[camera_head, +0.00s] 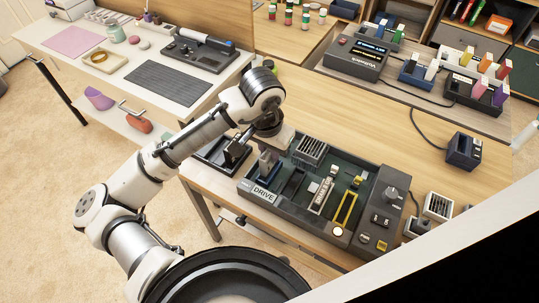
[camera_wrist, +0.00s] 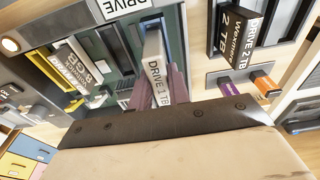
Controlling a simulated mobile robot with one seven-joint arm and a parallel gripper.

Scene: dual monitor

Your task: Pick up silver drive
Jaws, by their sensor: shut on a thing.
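The silver drive (camera_wrist: 156,60), labelled "DRIVE 1 TB", stands in a slot of the dark device tray in the wrist view. My gripper (camera_wrist: 158,88) has its mauve fingers on both sides of the drive and is shut on it. In the head view my gripper (camera_head: 268,150) is over the left end of the tray (camera_head: 262,193), beside the "DRIVE" label. The drive is mostly hidden there by the gripper. I cannot tell whether it is clear of the slot.
A black "DRIVE 2 TB" unit (camera_wrist: 240,28) sits in a dock beside the tray. Memory sticks (camera_wrist: 75,62) stand in other tray slots. A dark boxy device (camera_head: 355,58) and card racks (camera_head: 470,92) stand at the back. Bare wood (camera_head: 350,115) lies between.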

